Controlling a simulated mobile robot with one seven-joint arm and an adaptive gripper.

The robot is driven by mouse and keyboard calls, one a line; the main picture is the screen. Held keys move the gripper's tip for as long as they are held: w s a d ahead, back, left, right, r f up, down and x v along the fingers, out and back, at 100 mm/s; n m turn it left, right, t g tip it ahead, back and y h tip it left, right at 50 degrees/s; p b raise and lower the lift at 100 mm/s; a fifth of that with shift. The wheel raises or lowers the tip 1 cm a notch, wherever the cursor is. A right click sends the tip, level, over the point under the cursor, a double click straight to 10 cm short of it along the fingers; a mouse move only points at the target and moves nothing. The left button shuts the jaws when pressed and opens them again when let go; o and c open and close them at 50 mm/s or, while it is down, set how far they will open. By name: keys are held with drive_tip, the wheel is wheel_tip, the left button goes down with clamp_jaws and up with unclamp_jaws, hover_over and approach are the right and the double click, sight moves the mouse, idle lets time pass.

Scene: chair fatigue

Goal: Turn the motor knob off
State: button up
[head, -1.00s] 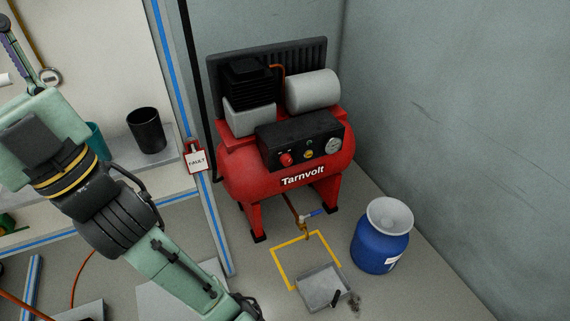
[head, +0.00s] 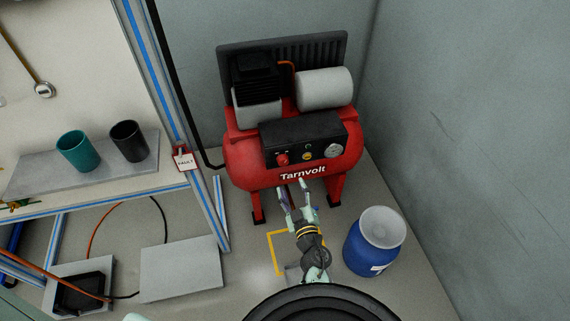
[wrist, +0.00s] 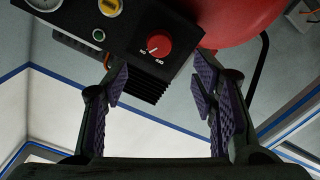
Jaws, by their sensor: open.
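The motor knob (head: 282,159) is a round red knob on the left of the black control panel (head: 318,151) of the red Tarnvolt compressor (head: 240,160). In the wrist view the knob (wrist: 158,44) shows large, with small white lettering beside it that reads like on and off marks. Which mark it points to is hard to tell. My gripper (head: 296,188) is open and empty, in front of the compressor and a little below the panel in the head view. In the wrist view my fingers (wrist: 161,78) stand apart with the knob beyond the gap between them, untouched.
A gauge (head: 333,150) and a yellow control (head: 307,156) sit right of the knob. A blue drum (head: 362,250) stands on the floor at right. A shelf frame (head: 182,110) with a FAULT tag (head: 184,162) stands left. A wall closes off the right.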

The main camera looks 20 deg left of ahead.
sight(284, 164)
drive_tip(key=x, duration=1)
drive_tip(key=shift+a+r, duration=0.1)
drive_tip(key=shift+c, duration=0.5)
drive_tip(key=c, duration=1.1)
